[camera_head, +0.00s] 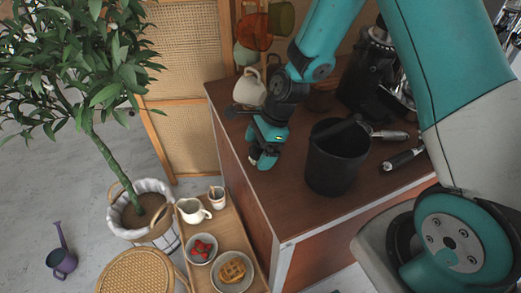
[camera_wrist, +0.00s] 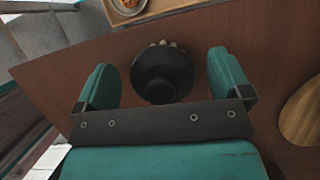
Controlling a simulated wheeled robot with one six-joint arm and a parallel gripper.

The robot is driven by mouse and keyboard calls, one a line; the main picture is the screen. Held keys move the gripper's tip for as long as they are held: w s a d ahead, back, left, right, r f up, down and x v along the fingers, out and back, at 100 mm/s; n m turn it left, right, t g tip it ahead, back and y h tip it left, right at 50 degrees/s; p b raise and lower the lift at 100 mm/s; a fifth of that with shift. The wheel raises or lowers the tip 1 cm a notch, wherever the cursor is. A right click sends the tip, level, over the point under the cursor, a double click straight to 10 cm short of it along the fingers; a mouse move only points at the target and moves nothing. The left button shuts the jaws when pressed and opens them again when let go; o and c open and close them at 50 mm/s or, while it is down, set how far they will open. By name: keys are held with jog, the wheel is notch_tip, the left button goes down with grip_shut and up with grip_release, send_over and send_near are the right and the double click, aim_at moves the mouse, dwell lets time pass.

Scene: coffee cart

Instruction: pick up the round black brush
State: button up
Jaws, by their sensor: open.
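The round black brush (camera_wrist: 161,74) stands on the brown cart top in the wrist view, with pale bristle tips showing along its far edge. My gripper (camera_wrist: 163,72) is open, with one teal finger on each side of the brush and a visible gap on both sides. In the head view my gripper (camera_head: 262,160) points down low over the left part of the cart top (camera_head: 236,128). There the brush is mostly hidden by the fingers, and I cannot make it out clearly.
A black bin (camera_head: 335,165) stands close right of my gripper, with portafilters (camera_head: 402,158) beyond it. Cream cups (camera_head: 250,88) stand behind. A wooden tray (camera_head: 222,222) with food sits lower, past the cart's left edge. A wooden round piece (camera_wrist: 302,112) lies right in the wrist view.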

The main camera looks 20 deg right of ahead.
aim_at(258, 144)
jog(key=shift+a+f, duration=0.15)
jog(key=shift+f, duration=0.2)
jog(key=c, duration=1)
jog(key=shift+r, duration=0.1)
notch_tip(258, 144, up, 20)
jog(key=shift+f, duration=0.1)
jog(key=shift+o, duration=0.6)
